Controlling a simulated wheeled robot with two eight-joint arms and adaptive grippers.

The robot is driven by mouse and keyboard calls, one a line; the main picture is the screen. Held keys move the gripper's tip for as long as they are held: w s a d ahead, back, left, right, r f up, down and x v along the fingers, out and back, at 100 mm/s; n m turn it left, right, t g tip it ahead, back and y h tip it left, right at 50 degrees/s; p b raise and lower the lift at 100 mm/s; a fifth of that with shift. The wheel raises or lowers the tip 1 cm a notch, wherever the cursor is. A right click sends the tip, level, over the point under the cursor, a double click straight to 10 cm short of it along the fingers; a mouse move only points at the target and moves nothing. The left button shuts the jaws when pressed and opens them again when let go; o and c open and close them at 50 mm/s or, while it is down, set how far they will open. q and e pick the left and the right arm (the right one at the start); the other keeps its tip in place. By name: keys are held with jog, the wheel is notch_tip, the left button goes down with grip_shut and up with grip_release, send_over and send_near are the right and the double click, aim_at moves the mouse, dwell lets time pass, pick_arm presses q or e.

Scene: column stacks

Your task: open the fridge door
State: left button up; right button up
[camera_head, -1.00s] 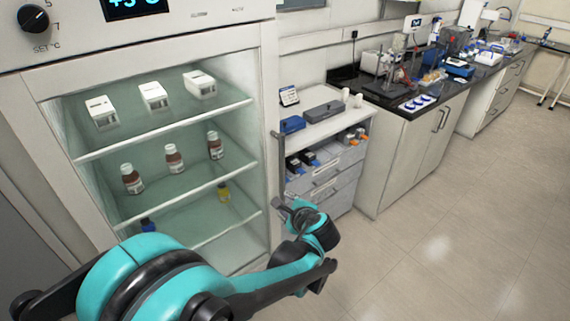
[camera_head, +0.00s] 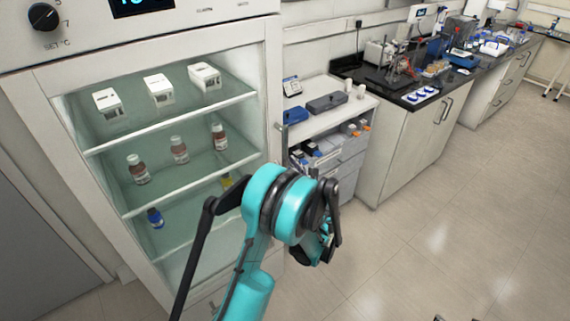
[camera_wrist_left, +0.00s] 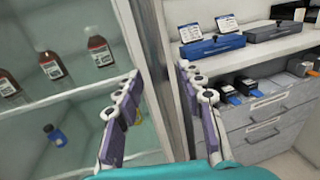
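The fridge (camera_head: 275,100) stands at the left in the head view, its glass door (camera_head: 190,120) looking shut. A dark upright handle (camera_head: 283,145) shows at the door's right edge, its lower part hidden by my left arm. My left gripper (camera_head: 325,243) is low in front of that edge, mostly hidden behind its own wrist. In the left wrist view its two fingers (camera_wrist_left: 160,75) are spread wide and hold nothing. An upright grey strip (camera_wrist_left: 168,60) at the door's edge lies between them in the picture. I cannot tell whether they touch it.
White boxes (camera_head: 158,88) and bottles (camera_head: 179,150) stand on the fridge shelves. A drawer cabinet (camera_head: 345,180) stands close on the right, then a lab bench (camera_head: 400,150). The floor (camera_head: 440,240) at the right is clear. Small dark parts show at the bottom edge.

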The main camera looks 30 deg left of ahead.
pick_arm(q)
jog(key=shift+x, duration=0.85)
grip_shut()
jog(key=shift+d, duration=0.15)
